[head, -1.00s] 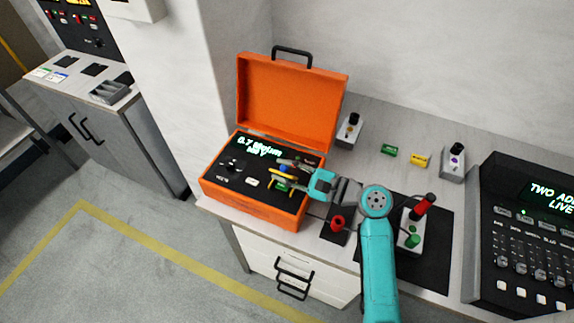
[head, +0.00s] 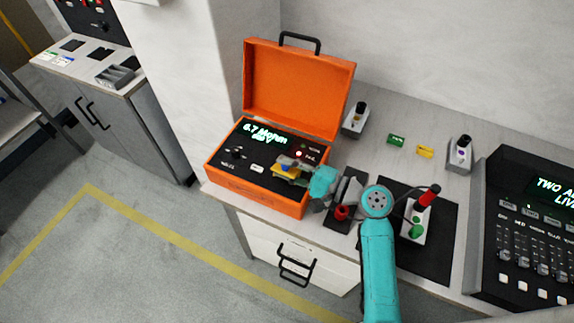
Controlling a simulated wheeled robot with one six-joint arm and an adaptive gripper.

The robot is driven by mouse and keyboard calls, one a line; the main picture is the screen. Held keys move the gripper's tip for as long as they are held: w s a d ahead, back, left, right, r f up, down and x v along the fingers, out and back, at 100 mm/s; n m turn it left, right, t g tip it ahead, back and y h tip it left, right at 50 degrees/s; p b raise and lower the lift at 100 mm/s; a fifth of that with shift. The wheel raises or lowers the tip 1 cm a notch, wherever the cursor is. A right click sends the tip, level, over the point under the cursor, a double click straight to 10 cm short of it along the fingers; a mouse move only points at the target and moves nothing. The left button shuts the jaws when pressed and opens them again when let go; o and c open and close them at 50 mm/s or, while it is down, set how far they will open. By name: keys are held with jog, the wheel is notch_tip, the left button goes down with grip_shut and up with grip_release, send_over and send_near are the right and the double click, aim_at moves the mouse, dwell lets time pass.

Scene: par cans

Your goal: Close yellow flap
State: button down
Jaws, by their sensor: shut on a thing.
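The orange tester case (head: 255,190) stands open on the bench, its lid raised. The yellow flap (head: 280,173) is a small piece on the right part of the case's black panel (head: 238,160). My gripper (head: 287,168) reaches in from the right over the panel. Its fingers are closed together at the yellow flap, which shows partly between and below them. The fingers hide the rest of the flap and whatever lies under it, so I cannot tell its exact angle.
A small grey stand with a red knob (head: 341,213) is close to my wrist. A red-handled device (head: 416,222) stands on the black mat (head: 440,250). A mixing console (head: 520,235) fills the right.

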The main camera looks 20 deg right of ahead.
dwell(0.6)
jog(key=c, duration=1.1)
grip_release()
